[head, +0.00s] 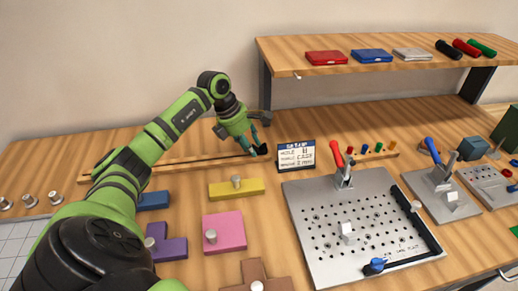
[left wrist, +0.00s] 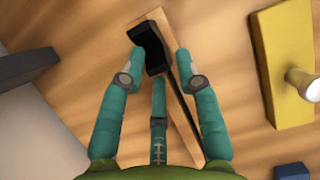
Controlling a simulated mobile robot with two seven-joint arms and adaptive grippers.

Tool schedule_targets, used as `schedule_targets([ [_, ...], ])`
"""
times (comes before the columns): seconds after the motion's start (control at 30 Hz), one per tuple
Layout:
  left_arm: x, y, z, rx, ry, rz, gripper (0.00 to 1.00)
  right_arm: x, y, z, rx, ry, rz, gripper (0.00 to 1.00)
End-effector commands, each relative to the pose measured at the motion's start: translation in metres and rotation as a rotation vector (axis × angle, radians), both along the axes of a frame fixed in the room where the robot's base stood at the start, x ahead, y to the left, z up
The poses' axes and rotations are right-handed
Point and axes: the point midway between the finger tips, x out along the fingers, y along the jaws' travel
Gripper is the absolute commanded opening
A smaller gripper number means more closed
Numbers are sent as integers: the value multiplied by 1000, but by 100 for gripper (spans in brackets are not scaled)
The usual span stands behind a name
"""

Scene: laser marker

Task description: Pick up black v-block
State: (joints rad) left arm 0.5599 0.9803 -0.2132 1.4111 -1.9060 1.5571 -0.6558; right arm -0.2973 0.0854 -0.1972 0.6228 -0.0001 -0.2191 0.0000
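The black v-block (head: 262,150) stands at the right end of a narrow wooden rail, partly hidden by my left gripper in the head view. It also shows in the left wrist view (left wrist: 152,45), at the far ends of my fingers. My left gripper (head: 254,146) is over that end of the rail. In the left wrist view its teal fingers (left wrist: 160,62) are spread, with the block between and just beyond the two outer tips. The left tip looks close to the block; I cannot tell whether it touches. My right gripper is not in view.
The wooden rail (head: 180,164) carries a thin black bar. A yellow knobbed block (head: 250,187) lies in front, with pink (head: 225,231) and purple blocks nearer. A setup sign (head: 296,155) and a perforated plate (head: 325,205) stand to the right. A raised shelf (head: 380,75) is behind.

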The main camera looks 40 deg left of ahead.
Motion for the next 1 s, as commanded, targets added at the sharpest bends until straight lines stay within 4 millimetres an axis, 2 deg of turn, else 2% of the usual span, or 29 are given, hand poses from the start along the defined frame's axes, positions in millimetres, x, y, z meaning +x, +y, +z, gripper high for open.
schedule_targets([
  [0.03,0,0,0,0,0,0,33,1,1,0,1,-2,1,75],
  [0.07,0,0,0,0,0,0,21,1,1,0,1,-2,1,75],
  [0.1,0,0,0,0,0,0,5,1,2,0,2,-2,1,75],
  [0.13,0,0,0,0,0,0,0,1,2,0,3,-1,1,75],
  [0.57,0,0,3,0,-1,0,0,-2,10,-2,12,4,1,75],
  [0.67,1,1,15,2,-4,-1,0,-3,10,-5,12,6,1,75],
  [1.0,1,0,82,0,-5,-1,0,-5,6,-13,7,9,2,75],
])
